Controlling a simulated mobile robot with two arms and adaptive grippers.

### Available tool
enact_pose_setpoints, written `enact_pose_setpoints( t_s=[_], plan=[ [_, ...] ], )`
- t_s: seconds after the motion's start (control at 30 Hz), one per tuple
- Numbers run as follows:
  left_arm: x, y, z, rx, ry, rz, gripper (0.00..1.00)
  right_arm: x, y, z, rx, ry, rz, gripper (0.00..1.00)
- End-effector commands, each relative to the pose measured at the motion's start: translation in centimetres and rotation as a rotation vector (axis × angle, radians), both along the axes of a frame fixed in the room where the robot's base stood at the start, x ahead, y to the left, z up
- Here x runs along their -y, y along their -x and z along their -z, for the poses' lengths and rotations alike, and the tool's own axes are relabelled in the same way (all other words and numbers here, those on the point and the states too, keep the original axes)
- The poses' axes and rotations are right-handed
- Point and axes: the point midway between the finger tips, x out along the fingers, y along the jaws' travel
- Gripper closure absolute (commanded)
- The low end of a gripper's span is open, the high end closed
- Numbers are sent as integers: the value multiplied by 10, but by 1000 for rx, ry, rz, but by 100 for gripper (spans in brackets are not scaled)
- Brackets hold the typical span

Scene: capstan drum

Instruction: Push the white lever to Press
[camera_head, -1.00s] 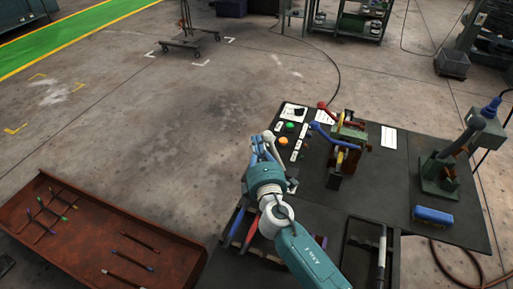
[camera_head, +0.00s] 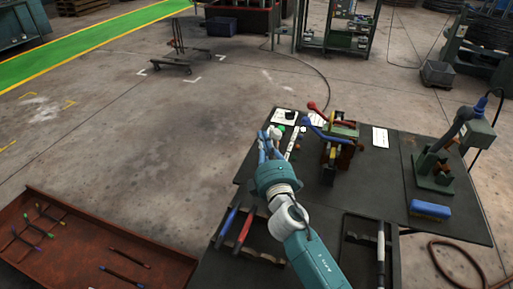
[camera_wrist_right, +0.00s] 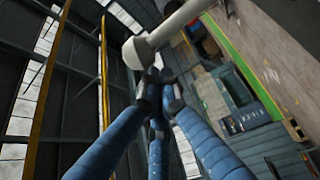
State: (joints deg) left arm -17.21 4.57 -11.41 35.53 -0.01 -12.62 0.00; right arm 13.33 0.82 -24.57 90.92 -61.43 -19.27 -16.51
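The white lever's rounded knob (camera_head: 275,132) shows at the left side of the control panel in the head view. In the right wrist view the pale lever (camera_wrist_right: 136,52) runs from the knob up to the upper right. My right gripper (camera_head: 266,146) is just in front of the knob. In the wrist view its blue fingers (camera_wrist_right: 158,88) come together at the tips, close beside or touching the knob; the knob is not between them. The lever's base and the Press marking cannot be made out. My left gripper is not in view.
A green button (camera_head: 280,128) and pale labels sit near the knob. Red (camera_head: 316,108) and blue (camera_head: 318,131) levers stand to the right on a machine. A green device (camera_head: 436,170) and blue brush-like block (camera_head: 430,209) are further right. A rusty tray (camera_head: 85,245) lies lower left.

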Motion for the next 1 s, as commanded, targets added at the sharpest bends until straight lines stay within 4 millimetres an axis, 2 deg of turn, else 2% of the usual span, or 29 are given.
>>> enact_pose_setpoints(
  t_s=[0.1,0.5,0.7,1.0],
  plan=[
    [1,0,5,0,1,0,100,16,7,-3,10,-17,-1,100],
    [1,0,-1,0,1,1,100,57,24,-4,6,-18,-1,100],
    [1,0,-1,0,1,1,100,68,29,-1,8,-17,-1,100],
    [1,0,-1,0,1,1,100,75,31,0,8,-18,-2,100]
  ],
)
